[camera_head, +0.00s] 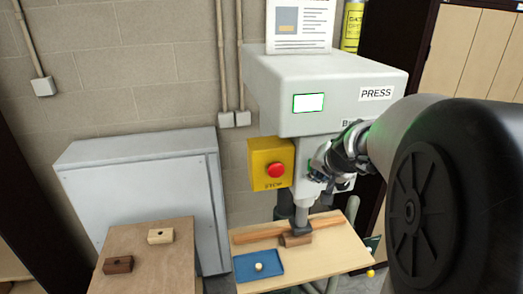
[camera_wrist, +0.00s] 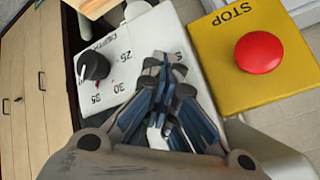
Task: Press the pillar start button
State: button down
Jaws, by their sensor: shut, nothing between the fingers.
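The press has a grey head (camera_head: 330,75) with a lit screen (camera_head: 308,103) and a pillar below it. My gripper (camera_head: 320,172) is at the pillar, just right of the yellow stop box. In the wrist view my gripper (camera_wrist: 165,68) is shut and empty, its fingertips over the white dial panel (camera_wrist: 128,48). I cannot tell whether the tips touch the panel. No start button shows; my fingers and arm cover part of the pillar.
The yellow box (camera_head: 257,150) with a red STOP button (camera_head: 276,169) sits close left of my gripper; the button also shows in the wrist view (camera_wrist: 258,52). A black depth knob (camera_wrist: 93,67) is near the fingers. The press table (camera_head: 330,262) below holds wooden pieces and a blue tray (camera_head: 244,269).

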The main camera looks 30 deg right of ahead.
jog(key=shift+s, duration=0.15)
jog(key=shift+s+a+b, duration=0.2)
jog(key=shift+s+b, duration=0.35)
jog(key=shift+s, duration=0.2)
jog(key=shift+s+a+b, duration=0.2)
jog(key=shift+s+b, duration=0.2)
jog(key=shift+s, duration=0.4)
jog(key=shift+s+a+b, duration=0.2)
jog(key=shift+s+b, duration=0.25)
jog(key=shift+s, duration=0.4)
jog(key=shift+s+a+b, duration=0.2)
jog(key=shift+s+b, duration=0.2)
jog(key=shift+s, duration=0.4)
jog(key=shift+d, duration=0.1)
